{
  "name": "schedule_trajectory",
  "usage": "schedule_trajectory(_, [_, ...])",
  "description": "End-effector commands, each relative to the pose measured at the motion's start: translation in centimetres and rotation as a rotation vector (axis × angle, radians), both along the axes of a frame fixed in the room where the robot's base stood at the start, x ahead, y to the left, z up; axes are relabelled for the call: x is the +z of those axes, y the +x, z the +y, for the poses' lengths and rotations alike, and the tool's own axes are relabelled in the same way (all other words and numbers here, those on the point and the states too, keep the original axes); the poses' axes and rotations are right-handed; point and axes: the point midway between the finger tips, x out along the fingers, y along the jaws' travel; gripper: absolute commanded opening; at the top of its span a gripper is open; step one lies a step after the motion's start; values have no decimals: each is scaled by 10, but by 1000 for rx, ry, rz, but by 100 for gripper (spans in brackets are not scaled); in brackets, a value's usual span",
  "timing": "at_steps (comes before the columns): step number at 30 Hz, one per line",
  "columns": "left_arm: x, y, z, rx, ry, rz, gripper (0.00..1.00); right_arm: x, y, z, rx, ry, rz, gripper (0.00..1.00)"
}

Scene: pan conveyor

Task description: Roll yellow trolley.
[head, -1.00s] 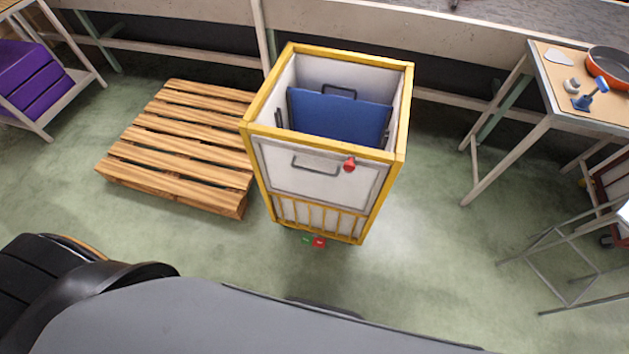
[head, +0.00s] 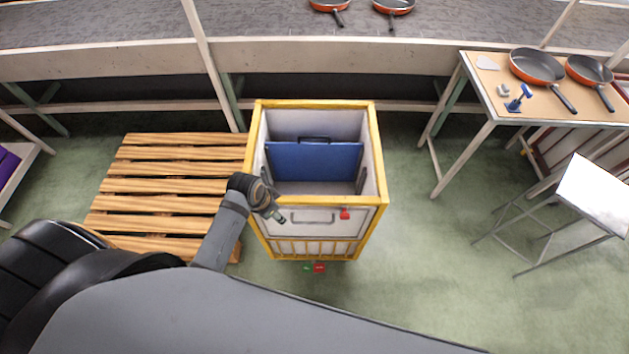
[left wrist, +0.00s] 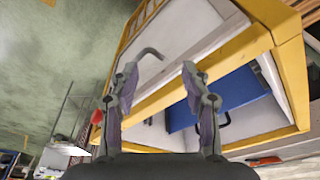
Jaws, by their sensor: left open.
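The yellow trolley (head: 382,170) stands on the green floor in the middle of the head view. It has a yellow frame, white panels, a blue panel (head: 314,162) inside, a grey front handle (head: 313,220) and a red knob (head: 345,213). My left gripper (head: 275,214) is near the trolley's front left corner, close to the left end of the handle. In the left wrist view its two fingers (left wrist: 158,82) are apart, with the bent end of the handle (left wrist: 150,52) beyond them and nothing held. My right gripper does not show.
A wooden pallet (head: 165,178) lies left of the trolley. A table (head: 545,112) with pans stands at the right, with a metal stand (head: 590,195) in front of it. A conveyor (head: 270,58) runs behind. Floor to the trolley's right is clear.

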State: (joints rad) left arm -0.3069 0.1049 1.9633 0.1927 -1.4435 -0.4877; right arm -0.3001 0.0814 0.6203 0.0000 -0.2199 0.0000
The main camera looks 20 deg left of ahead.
Motion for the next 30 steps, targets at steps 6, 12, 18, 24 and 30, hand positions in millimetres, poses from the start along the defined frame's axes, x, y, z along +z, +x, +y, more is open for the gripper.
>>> schedule_trajectory(6, [42,37,-27,-353,-64,-20,47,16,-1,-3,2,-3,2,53])
schedule_trajectory(12, [75,63,-49,-671,-125,-68,47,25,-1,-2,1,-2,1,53])
schedule_trajectory(18, [82,69,-56,-772,-143,-88,47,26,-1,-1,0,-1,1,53])
schedule_trajectory(24, [64,70,-64,-768,-146,-85,47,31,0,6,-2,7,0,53])
schedule_trajectory(30, [24,75,-80,-767,-145,-85,47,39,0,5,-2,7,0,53])
